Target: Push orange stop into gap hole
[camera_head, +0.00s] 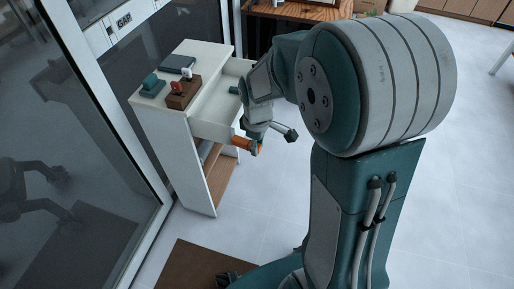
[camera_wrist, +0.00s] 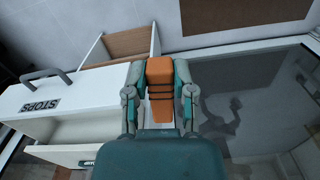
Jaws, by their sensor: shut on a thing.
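The orange stop (camera_wrist: 160,70) is a tapered block with dark bands. It sits between the two fingers of my gripper (camera_wrist: 159,88), which is shut on it. In the head view the orange stop (camera_head: 242,142) shows at the end of my gripper (camera_head: 262,137), in front of the white cabinet's open drawer. A plate marked GAP (camera_head: 124,20) is on the frame of the glass door at upper left. I cannot make out the hole itself in either view.
The white cabinet (camera_head: 204,185) has an open drawer (camera_head: 212,125). A dark flat box (camera_head: 178,64), a teal block (camera_head: 151,86) and a brown holder (camera_head: 184,92) are on top. The wrist view shows a STOPS label (camera_wrist: 41,104) and grey handle (camera_wrist: 47,74). Floor (camera_head: 470,200) is clear at right.

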